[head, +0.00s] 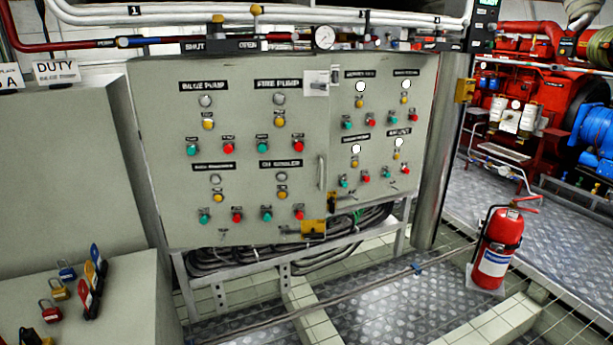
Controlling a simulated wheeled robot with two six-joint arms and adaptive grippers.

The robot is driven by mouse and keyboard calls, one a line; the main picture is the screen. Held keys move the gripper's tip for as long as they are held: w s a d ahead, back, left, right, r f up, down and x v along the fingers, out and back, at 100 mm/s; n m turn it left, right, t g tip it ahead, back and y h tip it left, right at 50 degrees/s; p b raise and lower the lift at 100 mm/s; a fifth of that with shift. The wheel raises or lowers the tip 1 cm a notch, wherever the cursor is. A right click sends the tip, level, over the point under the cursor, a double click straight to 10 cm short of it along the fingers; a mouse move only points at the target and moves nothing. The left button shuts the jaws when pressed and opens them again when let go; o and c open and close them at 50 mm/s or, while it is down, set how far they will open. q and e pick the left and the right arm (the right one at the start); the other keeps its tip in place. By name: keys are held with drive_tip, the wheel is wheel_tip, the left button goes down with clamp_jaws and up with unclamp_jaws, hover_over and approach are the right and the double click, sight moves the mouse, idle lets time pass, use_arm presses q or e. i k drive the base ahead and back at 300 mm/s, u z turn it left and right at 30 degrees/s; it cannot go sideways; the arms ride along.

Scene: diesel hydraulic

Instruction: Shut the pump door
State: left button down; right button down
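The grey control cabinet stands in the middle of the head view. Its left door (240,185) carries the labels "BILGE PUMP" and "FIRE PUMP", with lamps and green and red buttons. A vertical handle (321,172) is near that door's right edge. The door's lower right corner hangs lower in the picture than the adjoining right panel (385,130), so it seems to stand forward of it; I cannot tell how far it is open. Neither of my grippers is in view.
Pipes with a gauge (324,38) run above the cabinet, and cables (285,250) run below it. A grey console (110,290) with padlocks is at the lower left. A red fire extinguisher (496,245) stands at right.

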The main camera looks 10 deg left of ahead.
sight(209, 105)
drive_tip(key=z, duration=0.6)
drive_tip(key=i, duration=0.65)
drive_tip(key=z, duration=0.5)
drive_tip(key=i, duration=0.85)
drive_tip(key=u, duration=0.45)
